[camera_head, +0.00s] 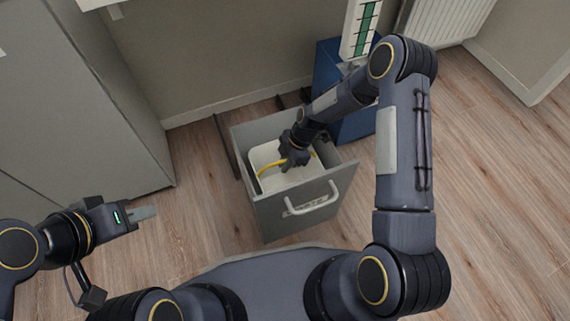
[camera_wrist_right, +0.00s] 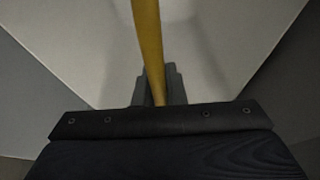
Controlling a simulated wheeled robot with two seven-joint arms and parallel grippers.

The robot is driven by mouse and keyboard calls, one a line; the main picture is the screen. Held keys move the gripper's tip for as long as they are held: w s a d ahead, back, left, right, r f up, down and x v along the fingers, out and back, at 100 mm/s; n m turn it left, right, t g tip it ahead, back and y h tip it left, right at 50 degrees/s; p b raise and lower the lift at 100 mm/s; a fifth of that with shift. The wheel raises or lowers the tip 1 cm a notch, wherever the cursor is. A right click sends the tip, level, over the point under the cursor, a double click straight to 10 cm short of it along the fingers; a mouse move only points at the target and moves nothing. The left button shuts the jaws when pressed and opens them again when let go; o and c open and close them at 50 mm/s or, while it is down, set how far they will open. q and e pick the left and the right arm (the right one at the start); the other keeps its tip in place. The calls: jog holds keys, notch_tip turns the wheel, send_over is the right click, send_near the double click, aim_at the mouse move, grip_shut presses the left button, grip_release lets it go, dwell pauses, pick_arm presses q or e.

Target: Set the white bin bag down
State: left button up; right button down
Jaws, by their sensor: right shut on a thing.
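The white bin bag (camera_head: 262,156) shows as a pale shape inside a pulled-out grey drawer (camera_head: 290,207) marked on its front, in the head view. A yellow strap (camera_head: 271,165) arcs over it. My right gripper (camera_head: 292,163) reaches down into the drawer and is shut on the yellow strap, which also runs between the fingers in the right wrist view (camera_wrist_right: 148,45). Pale walls surround it there; whether the bag rests on the drawer's floor is hidden. My left gripper (camera_head: 145,213) is over the floor at the left, away from the drawer; its finger gap is not clear.
A grey cabinet (camera_head: 75,90) stands at the left. A blue box (camera_head: 328,65) stands behind the drawer at the right, and a white radiator (camera_head: 445,20) is on the wall. Wooden floor (camera_head: 490,190) is clear at the right.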

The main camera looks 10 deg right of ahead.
jog(key=shift+f+b, duration=0.55)
jog(key=shift+b, duration=0.2)
jog(key=c, duration=1.5)
grip_release()
jog(key=shift+r, duration=0.15)
jog(key=p+v, duration=0.5)
jog(key=v, duration=0.7)
jog(key=shift+a+r+p, duration=0.1)
jog(key=shift+r+p, duration=0.1)
jog(key=shift+p, duration=0.15)
jog(key=shift+d+r, duration=0.2)
jog(key=shift+r, duration=0.2)
